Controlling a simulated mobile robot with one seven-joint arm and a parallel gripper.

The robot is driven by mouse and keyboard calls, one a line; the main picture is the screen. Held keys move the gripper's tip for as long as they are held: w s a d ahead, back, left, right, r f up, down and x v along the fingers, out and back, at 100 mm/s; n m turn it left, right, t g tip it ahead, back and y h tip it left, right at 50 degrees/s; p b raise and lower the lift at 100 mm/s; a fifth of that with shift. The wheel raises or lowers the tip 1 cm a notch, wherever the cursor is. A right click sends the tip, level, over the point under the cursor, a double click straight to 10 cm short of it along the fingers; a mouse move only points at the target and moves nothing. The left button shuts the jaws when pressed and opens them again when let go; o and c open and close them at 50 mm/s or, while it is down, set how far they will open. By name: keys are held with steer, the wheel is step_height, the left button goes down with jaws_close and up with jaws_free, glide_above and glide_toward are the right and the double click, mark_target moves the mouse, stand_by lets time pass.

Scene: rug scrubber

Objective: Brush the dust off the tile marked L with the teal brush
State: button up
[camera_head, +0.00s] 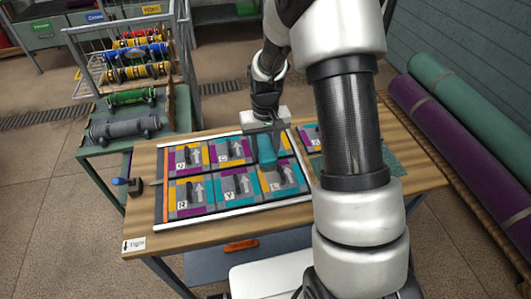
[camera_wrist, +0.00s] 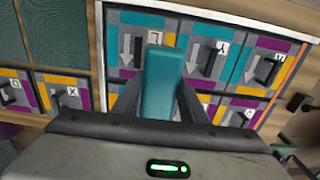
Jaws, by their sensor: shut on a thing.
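The teal brush (camera_head: 266,150) is held in my gripper (camera_head: 265,127), upright or nearly so, over the right-hand column of the tile board (camera_head: 163,213). In the wrist view, the teal brush (camera_wrist: 163,82) stands between my two dark fingers, shut on it. The board holds two rows of purple, teal, yellow and grey tiles with arrows and small letters. The lower right tile (camera_head: 290,190) has a letter that looks like L, though small. The Y tile (camera_head: 229,188) is beside it. I cannot tell whether the brush touches a tile, and dust is not clearly visible.
More tiles (camera_head: 309,138) lie right of the board, by a dark green mesh mat (camera_head: 385,161). A roller rack (camera_head: 130,62) stands behind left. Rolled rugs (camera_head: 470,160) lie along the right wall.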

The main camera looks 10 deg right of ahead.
mark_target(265, 147)
steer(key=o, duration=0.4)
steer(key=c, duration=0.3)
steer(key=shift+r+p, duration=1.9)
steer(key=shift+r, duration=1.15)
